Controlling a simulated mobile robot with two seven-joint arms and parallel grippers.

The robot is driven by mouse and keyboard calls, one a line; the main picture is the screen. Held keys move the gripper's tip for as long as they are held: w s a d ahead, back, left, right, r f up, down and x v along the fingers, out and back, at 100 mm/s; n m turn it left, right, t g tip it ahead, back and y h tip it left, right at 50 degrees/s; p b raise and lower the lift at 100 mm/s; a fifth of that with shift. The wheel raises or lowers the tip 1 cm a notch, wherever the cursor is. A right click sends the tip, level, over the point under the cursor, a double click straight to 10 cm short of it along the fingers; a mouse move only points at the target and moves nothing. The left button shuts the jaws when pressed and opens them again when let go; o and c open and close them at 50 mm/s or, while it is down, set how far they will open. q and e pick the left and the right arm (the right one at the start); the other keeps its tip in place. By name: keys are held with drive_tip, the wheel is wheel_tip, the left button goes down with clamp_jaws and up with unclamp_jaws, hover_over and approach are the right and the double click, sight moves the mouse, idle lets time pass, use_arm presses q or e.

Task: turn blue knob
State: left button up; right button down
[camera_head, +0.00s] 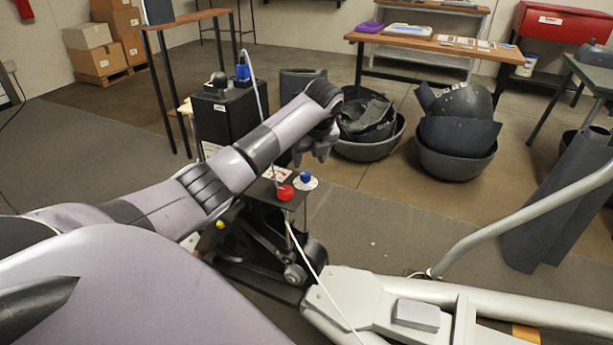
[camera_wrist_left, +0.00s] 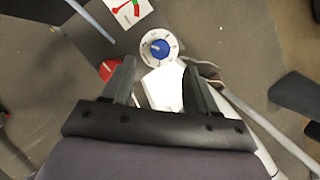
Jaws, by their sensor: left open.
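The blue knob (camera_head: 306,176) sits on a round white dial on top of a dark panel, just right of a red knob (camera_head: 285,192). In the left wrist view the blue knob (camera_wrist_left: 159,47) is seen from above at the centre of its marked dial, beyond the fingertips. The red knob (camera_wrist_left: 109,69) is partly hidden by the left finger there. My left gripper (camera_head: 314,150) is above the panel, close to the blue knob and apart from it. In the wrist view its two fingers (camera_wrist_left: 158,75) are spread with nothing between them. My right gripper is not in view.
A thin white hose (camera_head: 262,110) rises from beside the red knob toward a black box (camera_head: 228,118). A red-and-green gauge label (camera_wrist_left: 129,11) lies on the panel. Pale metal tubing (camera_head: 520,220) runs at the right. Dark bowls of scrap (camera_head: 455,160) stand behind on the floor.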

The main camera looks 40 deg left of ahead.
sight(306, 174)
use_arm(q)
drive_tip(key=b+x, duration=0.1)
drive_tip(key=x, duration=0.5)
drive_tip(key=shift+w+a+f, duration=0.1)
drive_tip(key=shift+f, duration=0.25)
drive_tip(key=c, duration=1)
drive_tip(key=shift+c, duration=0.2)
